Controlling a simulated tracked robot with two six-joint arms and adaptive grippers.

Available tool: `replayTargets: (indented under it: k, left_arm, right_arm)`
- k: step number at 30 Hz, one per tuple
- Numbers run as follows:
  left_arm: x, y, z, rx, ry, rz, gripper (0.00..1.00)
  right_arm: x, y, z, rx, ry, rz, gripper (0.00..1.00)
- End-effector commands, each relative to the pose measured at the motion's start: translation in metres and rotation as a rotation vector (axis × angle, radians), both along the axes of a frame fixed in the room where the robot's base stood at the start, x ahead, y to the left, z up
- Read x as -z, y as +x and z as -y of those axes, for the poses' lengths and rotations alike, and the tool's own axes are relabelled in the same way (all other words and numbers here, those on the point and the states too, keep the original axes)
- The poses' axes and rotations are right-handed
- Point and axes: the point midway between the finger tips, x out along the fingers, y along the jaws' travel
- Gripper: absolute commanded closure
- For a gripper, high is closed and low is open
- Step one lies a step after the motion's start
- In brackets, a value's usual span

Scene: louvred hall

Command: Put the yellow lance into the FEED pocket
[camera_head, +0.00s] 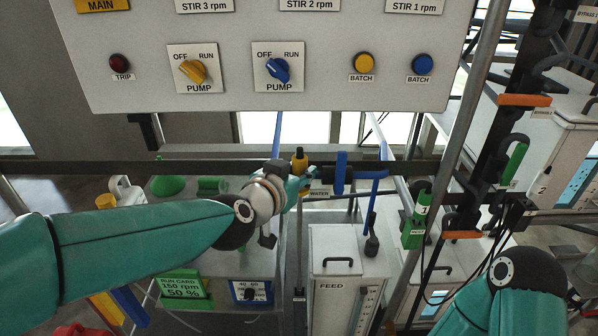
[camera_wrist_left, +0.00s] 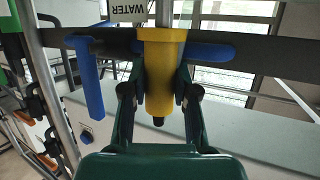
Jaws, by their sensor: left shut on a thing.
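The yellow lance (camera_head: 299,163) is upright beside the dark rail, just left of the WATER label (camera_head: 320,191). In the left wrist view its yellow body (camera_wrist_left: 160,75) with a dark end sits between both fingers. My left gripper (camera_head: 303,183) is shut on it. A blue holder (camera_wrist_left: 210,50) shows directly behind the lance; I cannot tell if they touch. A white tank (camera_head: 322,262) labelled FEED stands lower and to the right. Its pocket opening cannot be made out. My right gripper is out of view.
A blue hose or rod (camera_head: 373,205) runs down to a black fitting (camera_head: 371,246) on the FEED tank. A blue bracket (camera_head: 341,172) is close right of my left gripper. The control panel (camera_head: 320,95) hangs above. A green-tagged device (camera_head: 414,232) is farther right.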

Motion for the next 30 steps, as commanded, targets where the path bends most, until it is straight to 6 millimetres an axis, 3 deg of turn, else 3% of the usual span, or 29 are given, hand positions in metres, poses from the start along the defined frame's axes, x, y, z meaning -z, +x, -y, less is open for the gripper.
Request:
replayTargets:
  k: [30]
  left_arm:
    - [0.037,0.0,0.0,-0.001,0.0,0.001,1.0]
  right_arm:
    - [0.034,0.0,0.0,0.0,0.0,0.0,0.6]
